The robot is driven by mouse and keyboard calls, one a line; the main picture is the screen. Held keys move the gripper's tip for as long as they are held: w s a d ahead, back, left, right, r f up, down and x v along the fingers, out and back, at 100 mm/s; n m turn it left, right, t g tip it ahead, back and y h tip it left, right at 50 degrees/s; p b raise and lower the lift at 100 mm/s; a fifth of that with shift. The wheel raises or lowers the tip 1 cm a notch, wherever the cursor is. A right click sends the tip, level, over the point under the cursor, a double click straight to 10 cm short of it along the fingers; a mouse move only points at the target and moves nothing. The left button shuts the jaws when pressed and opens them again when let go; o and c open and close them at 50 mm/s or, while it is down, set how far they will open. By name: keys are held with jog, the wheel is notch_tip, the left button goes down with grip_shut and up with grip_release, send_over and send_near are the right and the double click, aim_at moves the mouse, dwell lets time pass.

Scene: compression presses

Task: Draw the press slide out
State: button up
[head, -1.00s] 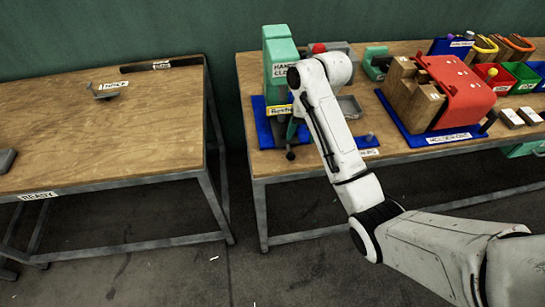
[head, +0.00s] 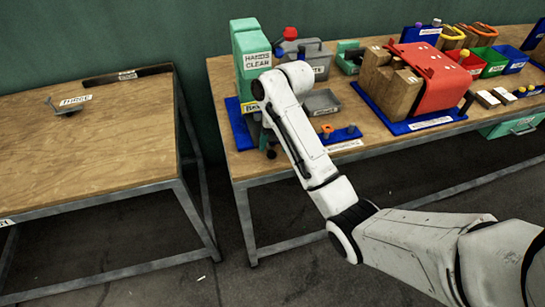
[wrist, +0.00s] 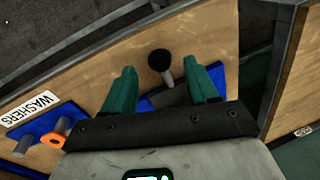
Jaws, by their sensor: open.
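The green press (head: 251,62), labelled HANDS CLEAR, stands on a blue base at the left end of the right-hand bench. A round black knob on a short grey stem (wrist: 160,60) sticks out from it towards the bench's front edge; it also shows in the head view (head: 271,153). My gripper (wrist: 158,70) has its two teal fingers apart, one on each side of the knob's stem. I see no finger closed on it. In the head view my arm hides most of the gripper and part of the press front.
A blue washer rack (head: 340,135) with an orange ring stands right of the press, near my wrist. A red and wooden fixture (head: 420,80) stands further right. The left bench (head: 100,140) is mostly bare, across a floor gap.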

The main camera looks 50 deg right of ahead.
aim_at(272, 151)
jog(key=shift+w+a+f, duration=0.1)
jog(key=shift+f, duration=0.65)
jog(key=shift+w+a+f, duration=0.1)
jog(key=shift+f, duration=0.65)
grip_shut()
